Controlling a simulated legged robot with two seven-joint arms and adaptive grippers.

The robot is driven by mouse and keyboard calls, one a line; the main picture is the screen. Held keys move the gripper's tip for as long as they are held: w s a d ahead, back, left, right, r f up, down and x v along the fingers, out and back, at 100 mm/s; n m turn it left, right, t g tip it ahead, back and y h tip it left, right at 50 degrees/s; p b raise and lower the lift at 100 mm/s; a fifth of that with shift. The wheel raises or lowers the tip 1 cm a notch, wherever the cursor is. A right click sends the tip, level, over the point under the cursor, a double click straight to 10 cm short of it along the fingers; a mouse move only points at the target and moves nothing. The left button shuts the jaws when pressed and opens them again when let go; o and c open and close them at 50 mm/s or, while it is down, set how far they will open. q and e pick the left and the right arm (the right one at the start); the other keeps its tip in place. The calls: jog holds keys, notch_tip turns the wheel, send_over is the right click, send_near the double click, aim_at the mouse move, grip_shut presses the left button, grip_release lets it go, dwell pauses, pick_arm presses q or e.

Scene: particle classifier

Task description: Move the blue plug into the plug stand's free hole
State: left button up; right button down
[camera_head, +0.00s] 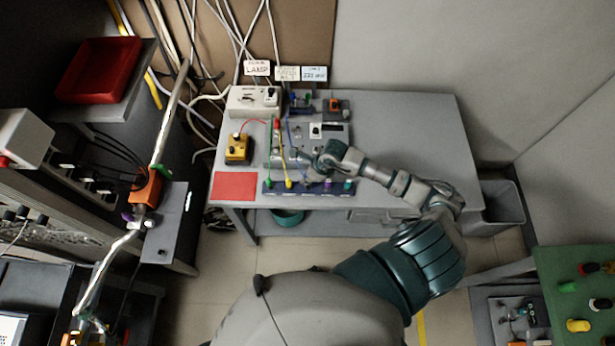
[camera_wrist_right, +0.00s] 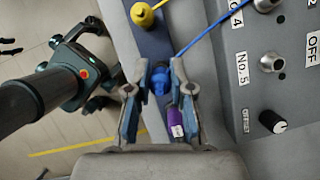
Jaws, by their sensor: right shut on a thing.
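My right gripper (camera_wrist_right: 158,84) is shut on the blue plug (camera_wrist_right: 158,80), which sits between its fingertips in the right wrist view. In the head view my right gripper (camera_head: 302,156) is above the table, behind the plug stand; the blue plug cannot be made out there. The plug stand (camera_head: 308,189) is a dark blue bar along the table's front edge, with a gap between its yellow and purple plugs. In the wrist view the stand (camera_wrist_right: 150,42) runs behind the fingers. What appears to be my left gripper (camera_wrist_right: 80,65) hangs at the left; its opening is unclear.
The stand bears a green plug (camera_head: 268,183), a yellow plug (camera_head: 289,184), a purple plug (camera_head: 328,183) and a teal plug (camera_head: 348,185). A grey control panel (camera_wrist_right: 262,95) with knobs lies beside it. A blue cable (camera_wrist_right: 210,28) crosses nearby. The table's right side is clear.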

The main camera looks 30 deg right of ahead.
jog(key=shift+d, duration=0.35)
jog(key=shift+a+f+b, duration=0.15)
jog(key=shift+f+b, duration=0.25)
jog(key=shift+f+b, duration=0.9)
jog(key=shift+f, duration=0.2)
jog(key=c, duration=1)
grip_release()
jog(key=shift+o, duration=0.2)
